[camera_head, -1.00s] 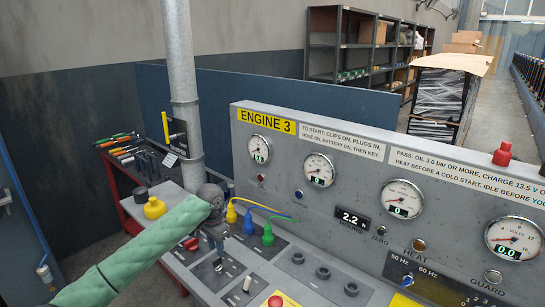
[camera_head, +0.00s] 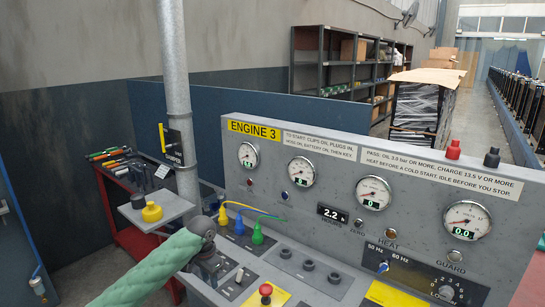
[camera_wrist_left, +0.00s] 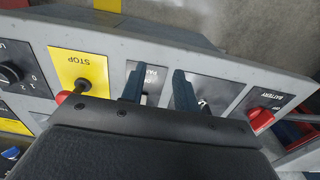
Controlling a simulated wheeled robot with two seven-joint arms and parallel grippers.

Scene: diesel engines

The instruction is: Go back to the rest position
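My left arm, in a green sleeve, comes in from the lower left in the head view. My left gripper (camera_head: 207,272) hangs over the left part of the grey console deck and is partly hidden by its wrist. In the left wrist view my left gripper (camera_wrist_left: 158,82) has its two dark fingers apart, with nothing held between them. The deck with its labelled plates shows beneath them. My right gripper is in neither view.
The ENGINE 3 panel (camera_head: 334,165) with gauges stands behind the deck. A red stop button (camera_head: 266,290) is right of my gripper; a red battery switch (camera_wrist_left: 260,118) shows in the wrist view. A vertical pipe (camera_head: 175,90) and red tool cart (camera_head: 118,205) stand left.

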